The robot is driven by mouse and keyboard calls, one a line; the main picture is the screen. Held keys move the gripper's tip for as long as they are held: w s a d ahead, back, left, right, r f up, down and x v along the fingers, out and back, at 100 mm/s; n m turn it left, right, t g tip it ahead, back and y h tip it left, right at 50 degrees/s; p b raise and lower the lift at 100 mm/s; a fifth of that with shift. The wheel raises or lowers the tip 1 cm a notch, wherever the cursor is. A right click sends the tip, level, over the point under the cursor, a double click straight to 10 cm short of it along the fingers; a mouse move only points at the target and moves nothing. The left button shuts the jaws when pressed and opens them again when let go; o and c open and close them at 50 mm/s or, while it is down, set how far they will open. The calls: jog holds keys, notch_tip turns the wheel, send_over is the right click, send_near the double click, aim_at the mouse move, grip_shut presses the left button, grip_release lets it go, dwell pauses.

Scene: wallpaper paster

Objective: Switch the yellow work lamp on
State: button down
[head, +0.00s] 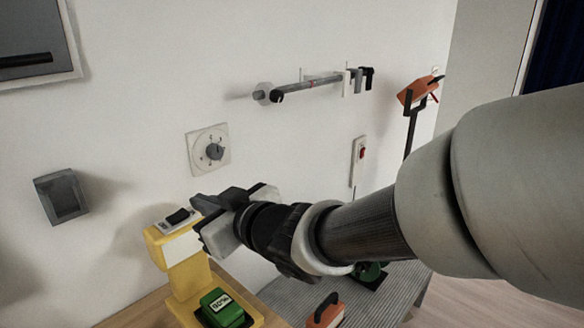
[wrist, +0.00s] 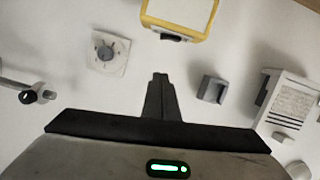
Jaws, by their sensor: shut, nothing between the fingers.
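The yellow work lamp (head: 158,251) stands at the lower left of the head view, with a pale front panel (head: 183,249). A black rocker switch (head: 178,216) in a light plate sits on top of its head. In the wrist view the lamp (wrist: 205,30) is at the top edge, with the dark switch (wrist: 172,38) on its near side. My gripper (head: 199,203) is shut and empty, just right of the switch in the head view. In the wrist view my fingertips (wrist: 159,78) point toward the switch with a visible gap. I cannot tell whether the lamp is lit.
A green battery block (head: 224,310) sits on the lamp's base. A round dial (head: 214,151) and a grey box (head: 62,197) are on the wall nearby. A rail (head: 305,84) and a red switch (head: 361,153) are farther right. An orange-handled tool (head: 326,314) lies on the grey ribbed surface.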

jog(key=shift+r, duration=0.1)
jog(key=b, duration=0.3)
send_over(190, 224)
notch_tip(190, 224, down, 5)
jog(key=shift+a+r, duration=0.1)
jog(key=shift+f, duration=0.8)
